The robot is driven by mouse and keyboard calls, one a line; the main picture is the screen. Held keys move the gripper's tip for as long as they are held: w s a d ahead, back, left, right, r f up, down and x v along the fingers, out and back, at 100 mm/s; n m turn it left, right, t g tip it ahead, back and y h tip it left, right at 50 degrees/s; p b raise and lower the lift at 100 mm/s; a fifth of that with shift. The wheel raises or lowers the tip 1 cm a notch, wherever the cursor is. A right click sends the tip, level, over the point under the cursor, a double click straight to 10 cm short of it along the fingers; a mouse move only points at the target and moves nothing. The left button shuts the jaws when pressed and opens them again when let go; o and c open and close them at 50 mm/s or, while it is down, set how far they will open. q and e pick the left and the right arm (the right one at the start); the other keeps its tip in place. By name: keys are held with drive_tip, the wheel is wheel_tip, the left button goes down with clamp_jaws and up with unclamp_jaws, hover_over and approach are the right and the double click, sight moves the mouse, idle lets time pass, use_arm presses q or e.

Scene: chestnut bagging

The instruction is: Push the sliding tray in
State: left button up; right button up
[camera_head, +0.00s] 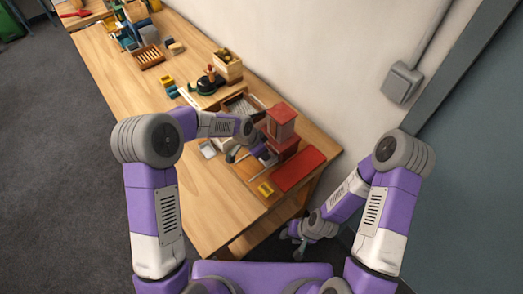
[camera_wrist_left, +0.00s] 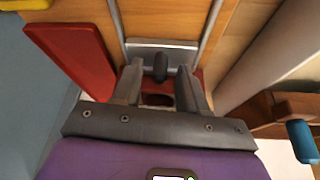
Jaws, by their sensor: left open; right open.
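The sliding tray (camera_wrist_left: 160,48) shows in the left wrist view as a pale metal plate with a dark knob (camera_wrist_left: 160,66), between two thin metal rails on wood. My left gripper (camera_wrist_left: 160,80) is open. Its two dark fingers stand on either side of the knob in that view; I cannot tell whether they touch it. In the head view my left arm reaches over the table to the red machine (camera_head: 281,122), and its gripper is partly hidden there. My right gripper (camera_head: 296,244) is open and empty, low beside the table's right end.
A red slab (camera_head: 299,170) and a small yellow piece (camera_head: 265,189) lie near the table's right end. A wooden box (camera_head: 228,66) and several small items stand farther back. The wall (camera_head: 300,45) runs along the table's far side. The table's left front part (camera_head: 150,110) is clear.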

use_arm(q)
drive_tip(key=shift+r, duration=0.1)
drive_tip(key=v, duration=0.7)
drive_tip(key=shift+r, duration=0.2)
